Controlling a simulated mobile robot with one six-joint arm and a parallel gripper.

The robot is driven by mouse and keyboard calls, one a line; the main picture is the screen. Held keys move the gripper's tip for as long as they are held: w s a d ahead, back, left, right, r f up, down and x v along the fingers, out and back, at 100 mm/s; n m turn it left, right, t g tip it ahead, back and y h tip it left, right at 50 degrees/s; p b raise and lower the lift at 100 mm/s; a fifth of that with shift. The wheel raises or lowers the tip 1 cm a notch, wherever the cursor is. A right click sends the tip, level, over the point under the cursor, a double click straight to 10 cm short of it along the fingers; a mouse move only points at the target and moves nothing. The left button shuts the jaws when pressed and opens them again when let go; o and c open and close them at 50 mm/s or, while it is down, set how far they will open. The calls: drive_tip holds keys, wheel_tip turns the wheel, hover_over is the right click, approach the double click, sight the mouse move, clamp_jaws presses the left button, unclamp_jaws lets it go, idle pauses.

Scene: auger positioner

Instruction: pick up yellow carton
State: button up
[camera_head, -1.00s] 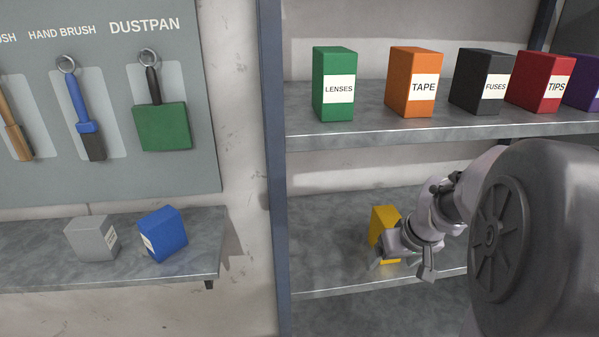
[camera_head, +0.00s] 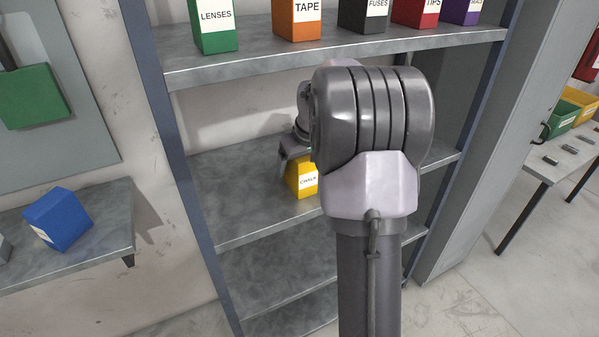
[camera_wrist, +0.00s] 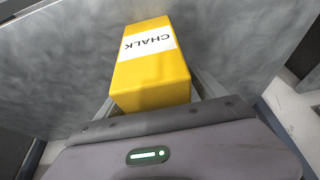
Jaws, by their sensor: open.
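The yellow carton (camera_head: 303,184), labelled CHALK, stands on the lower shelf (camera_head: 235,205) in the head view, its upper and right parts hidden by my arm. In the wrist view the yellow carton (camera_wrist: 152,80) fills the upper middle, its label upside down. My gripper (camera_wrist: 155,97) is open, with a finger showing along each side of the carton's near end. Whether the fingers touch it cannot be told. In the head view my gripper (camera_head: 287,160) is at the carton's upper left, mostly hidden by my arm.
The shelf above (camera_head: 250,65) holds a green LENSES carton (camera_head: 213,25), an orange TAPE carton (camera_head: 297,18) and several others. A dark upright (camera_head: 185,180) bounds the shelves at left. A blue carton (camera_head: 58,219) sits on a separate left shelf. The lower shelf left of the carton is clear.

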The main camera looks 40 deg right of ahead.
drive_tip(key=c, duration=1.7)
drive_tip(key=shift+r, duration=0.1)
drive_tip(key=shift+c, duration=0.2)
